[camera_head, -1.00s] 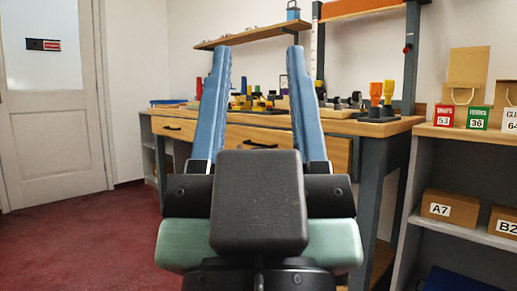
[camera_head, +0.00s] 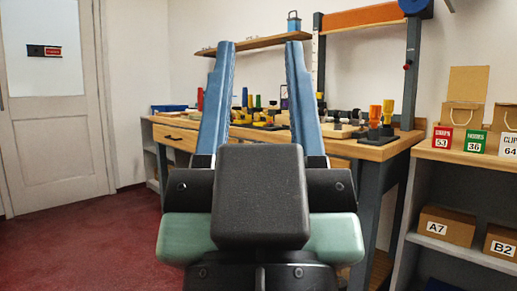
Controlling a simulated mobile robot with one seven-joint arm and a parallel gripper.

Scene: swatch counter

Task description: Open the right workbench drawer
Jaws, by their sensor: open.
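The wooden workbench (camera_head: 385,150) with dark legs stands ahead, behind my gripper. Its left drawer (camera_head: 180,133) shows a dark handle left of my gripper and looks shut. The right drawer is mostly hidden behind my gripper; only a strip of its wood front (camera_head: 262,135) shows between the fingers, and its handle is not visible. My gripper (camera_head: 260,44) points away from me with its two blue fingers wide apart. It is open, with nothing visible between the fingers. I cannot tell how far it is from the drawer, and no contact shows.
Bottles, blocks and tools crowd the bench top. A wall shelf (camera_head: 262,44) hangs behind. Red carpet (camera_head: 100,245) lies clear at left, before a door (camera_head: 45,130).

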